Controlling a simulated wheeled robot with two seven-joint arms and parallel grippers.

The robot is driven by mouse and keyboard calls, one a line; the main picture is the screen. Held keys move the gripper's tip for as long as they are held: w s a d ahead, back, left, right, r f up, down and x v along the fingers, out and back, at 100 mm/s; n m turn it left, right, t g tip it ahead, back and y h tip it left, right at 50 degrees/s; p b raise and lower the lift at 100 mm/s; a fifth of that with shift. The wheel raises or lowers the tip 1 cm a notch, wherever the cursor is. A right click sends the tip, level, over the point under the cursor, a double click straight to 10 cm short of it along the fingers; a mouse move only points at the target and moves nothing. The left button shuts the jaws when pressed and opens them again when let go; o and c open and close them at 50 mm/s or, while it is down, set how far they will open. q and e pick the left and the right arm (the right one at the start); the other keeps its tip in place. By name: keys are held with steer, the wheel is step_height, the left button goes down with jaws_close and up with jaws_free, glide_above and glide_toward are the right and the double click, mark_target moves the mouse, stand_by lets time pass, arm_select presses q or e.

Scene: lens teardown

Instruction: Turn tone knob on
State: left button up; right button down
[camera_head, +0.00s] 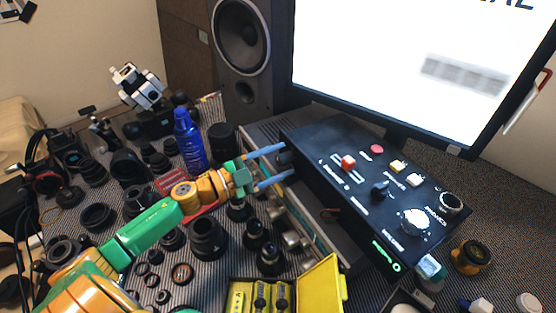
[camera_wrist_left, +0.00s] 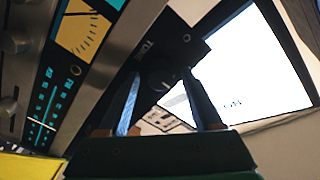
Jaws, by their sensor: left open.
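The black control box (camera_head: 330,165) stands tilted across the picture in front of the monitor. A dark round knob (camera_head: 285,158) is on its left end face. In the left wrist view this knob (camera_wrist_left: 163,74) sits below a short pale label that seems to read TONE; its turned position cannot be made out. My left gripper (camera_head: 285,162) is open, with one blue finger on each side of the knob. In the wrist view its fingers (camera_wrist_left: 163,98) also straddle the knob; I cannot tell whether they touch it. My right gripper is not in view.
A silver receiver (camera_head: 300,215) lies beside and under the black box. The box top carries a red button (camera_head: 348,162), a black knob (camera_head: 380,189) and a silver knob (camera_head: 415,221). A blue bottle (camera_head: 189,140), several lenses and a yellow case (camera_head: 322,287) crowd the desk near my left arm.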

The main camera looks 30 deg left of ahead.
arm_select(q)
jaws_close()
steer(key=shift+m, duration=0.3)
steer(key=m, duration=0.5)
steer(key=shift+f+b, duration=0.15)
steer(key=shift+b, duration=0.15)
steer(key=m+b, duration=0.1)
steer(key=m, duration=0.2)
steer(key=shift+f, duration=0.1)
steer(key=shift+m+b, duration=0.3)
steer(key=shift+m, duration=1.3)
jaws_free()
